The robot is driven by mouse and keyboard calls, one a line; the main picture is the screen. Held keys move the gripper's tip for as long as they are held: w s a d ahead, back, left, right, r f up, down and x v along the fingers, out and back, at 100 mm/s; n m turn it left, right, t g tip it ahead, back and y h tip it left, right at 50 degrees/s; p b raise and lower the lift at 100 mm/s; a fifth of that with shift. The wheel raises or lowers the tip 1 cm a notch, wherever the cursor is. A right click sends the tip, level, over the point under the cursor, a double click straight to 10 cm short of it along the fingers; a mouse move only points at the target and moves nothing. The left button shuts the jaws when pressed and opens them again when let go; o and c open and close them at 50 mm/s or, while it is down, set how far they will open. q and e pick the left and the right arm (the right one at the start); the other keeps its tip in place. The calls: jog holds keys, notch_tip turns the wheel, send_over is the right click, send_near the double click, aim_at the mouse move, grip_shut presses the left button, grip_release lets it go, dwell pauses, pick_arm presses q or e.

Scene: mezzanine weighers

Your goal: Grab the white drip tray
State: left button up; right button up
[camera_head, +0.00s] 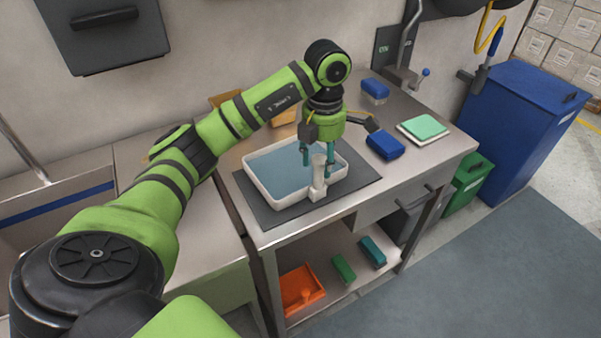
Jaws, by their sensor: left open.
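The white drip tray (262,190) is a shallow rectangular tray with a blue-grey inside. It lies on a dark mat (345,194) on the steel worktable. A pale upright piece (318,178) stands at its front right side; I cannot tell whether it is part of the tray. My left gripper (318,162) points down over the tray's right part. Its teal fingers are apart, one to each side of the top of the pale piece. I cannot tell whether they touch it. My right gripper is not in view.
Blue boxes (385,146) and a green-topped white pad (424,127) lie on the table (455,142) to the right. An orange tray (301,288) and green blocks (343,269) are on the lower shelf. A large blue bin (520,130) stands at right.

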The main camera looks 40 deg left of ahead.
aim_at(318, 178)
pick_arm(q)
jog(key=shift+s+f+p, duration=0.15)
jog(key=shift+f+p, duration=0.25)
jog(key=shift+f, duration=0.2)
jog(key=shift+s+f+p, duration=0.15)
jog(key=shift+f+p, duration=0.25)
jog(key=shift+f, duration=0.15)
notch_tip(318, 178, down, 3)
jog(key=shift+a+f+p, duration=0.1)
jog(key=shift+p, duration=0.45)
jog(key=shift+f, duration=0.15)
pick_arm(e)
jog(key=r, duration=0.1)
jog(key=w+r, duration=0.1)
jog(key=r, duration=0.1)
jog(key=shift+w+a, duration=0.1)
pick_arm(q)
grip_shut()
